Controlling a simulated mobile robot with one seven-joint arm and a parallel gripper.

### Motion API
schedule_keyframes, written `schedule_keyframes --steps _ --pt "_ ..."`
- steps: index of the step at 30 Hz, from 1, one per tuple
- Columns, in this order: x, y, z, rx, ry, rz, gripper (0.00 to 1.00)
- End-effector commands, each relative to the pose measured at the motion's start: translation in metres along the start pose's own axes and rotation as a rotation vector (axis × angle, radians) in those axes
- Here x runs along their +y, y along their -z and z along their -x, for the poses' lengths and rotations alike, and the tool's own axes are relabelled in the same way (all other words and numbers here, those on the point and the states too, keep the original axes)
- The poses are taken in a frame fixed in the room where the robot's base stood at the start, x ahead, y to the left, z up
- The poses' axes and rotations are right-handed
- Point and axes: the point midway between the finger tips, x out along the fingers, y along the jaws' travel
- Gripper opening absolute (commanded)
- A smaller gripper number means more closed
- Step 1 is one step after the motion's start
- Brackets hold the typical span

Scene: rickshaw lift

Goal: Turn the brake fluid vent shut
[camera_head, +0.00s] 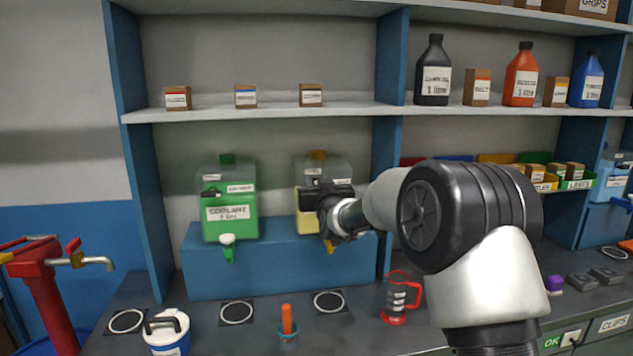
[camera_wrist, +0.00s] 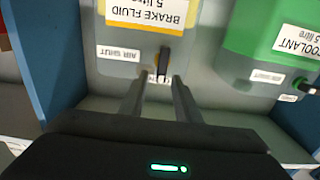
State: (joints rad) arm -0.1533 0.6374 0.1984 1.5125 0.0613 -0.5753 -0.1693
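The brake fluid container (camera_head: 310,172) is a clear tank with yellowish contents on the blue stand, in the middle of the head view. In the wrist view it appears upside down, with its label (camera_wrist: 160,14) at the top. Its vent lever (camera_wrist: 163,62) is a small black bar, standing upright in that picture beside a label reading "AIR SHUT" (camera_wrist: 119,53). A second label below the lever is partly hidden by my fingers. My gripper (camera_wrist: 163,80) is open, its fingertips apart on either side of the lever's lower end; contact cannot be told. In the head view my gripper (camera_head: 322,205) covers the vent.
A green coolant tank (camera_head: 230,213) stands to the left on the same blue stand (camera_head: 240,275). A shelf (camera_head: 350,109) runs above.

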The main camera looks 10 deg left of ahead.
Motion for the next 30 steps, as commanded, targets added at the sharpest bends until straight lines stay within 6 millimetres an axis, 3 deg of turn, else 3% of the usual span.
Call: schedule_keyframes --steps 4,9,10,20,30 --pt "-0.0002 -0.0003 0.0002 -0.001 0.000 0.000 0.30" --pt "-0.0002 -0.0004 0.0004 -0.001 0.000 0.000 0.01" --pt "-0.0002 -0.0003 0.0004 -0.001 0.000 0.000 0.00" --pt "0.0007 -0.0026 0.0004 0.000 0.000 -0.031 0.00" --pt "0.0066 -0.0082 0.0003 0.001 -0.001 -0.237 0.00"
